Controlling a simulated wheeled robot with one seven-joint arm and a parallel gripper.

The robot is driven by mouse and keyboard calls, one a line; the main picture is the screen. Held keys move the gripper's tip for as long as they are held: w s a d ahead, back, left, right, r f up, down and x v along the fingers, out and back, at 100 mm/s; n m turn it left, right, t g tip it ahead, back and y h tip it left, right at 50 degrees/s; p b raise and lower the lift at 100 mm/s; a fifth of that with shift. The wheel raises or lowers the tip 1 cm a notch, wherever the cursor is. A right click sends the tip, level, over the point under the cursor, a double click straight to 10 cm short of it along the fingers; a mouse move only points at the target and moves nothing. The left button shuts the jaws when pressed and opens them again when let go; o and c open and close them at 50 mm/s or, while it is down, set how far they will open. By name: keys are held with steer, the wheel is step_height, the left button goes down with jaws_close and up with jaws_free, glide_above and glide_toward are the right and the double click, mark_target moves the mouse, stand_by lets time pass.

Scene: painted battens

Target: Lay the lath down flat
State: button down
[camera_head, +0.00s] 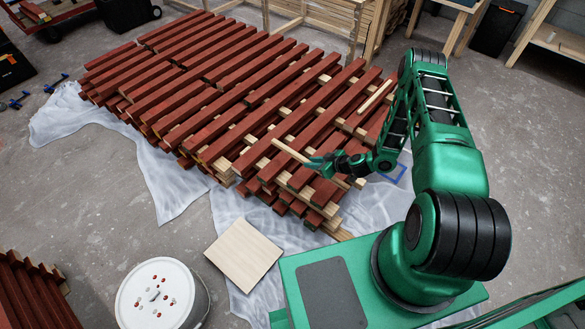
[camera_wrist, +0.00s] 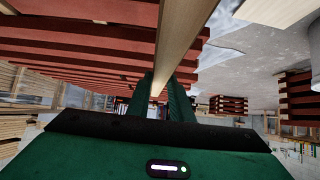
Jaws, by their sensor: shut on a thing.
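The lath, a thin pale wooden strip (camera_head: 290,151), is held by my gripper (camera_head: 316,164) over the near right part of the stack of red battens (camera_head: 215,65). Its free end points up and left in the head view. In the wrist view the lath (camera_wrist: 182,38) runs from the top edge down between the two green fingers of my gripper (camera_wrist: 159,92), which are shut on it. Whether the lath touches the battens below is unclear. Its other end is partly hidden by my gripper.
Another pale strip (camera_head: 375,97) lies on the right of the stack. White sheeting (camera_head: 172,178) spreads under the stack. A pale square board (camera_head: 244,254) and a white bucket (camera_head: 155,295) are in front. More red battens (camera_head: 30,290) are at lower left. Wooden frames stand behind.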

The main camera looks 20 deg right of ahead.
steer(key=d+f+x, duration=0.1)
steer(key=d+x, duration=0.1)
steer(key=x, duration=1.3)
steer(key=shift+w+a+f, duration=0.2)
steer(key=shift+a+f, duration=0.05)
steer(key=shift+f, duration=0.3)
steer(key=shift+f, duration=0.4)
steer(key=shift+f, duration=0.2)
steer(key=c, duration=1.6)
jaws_free()
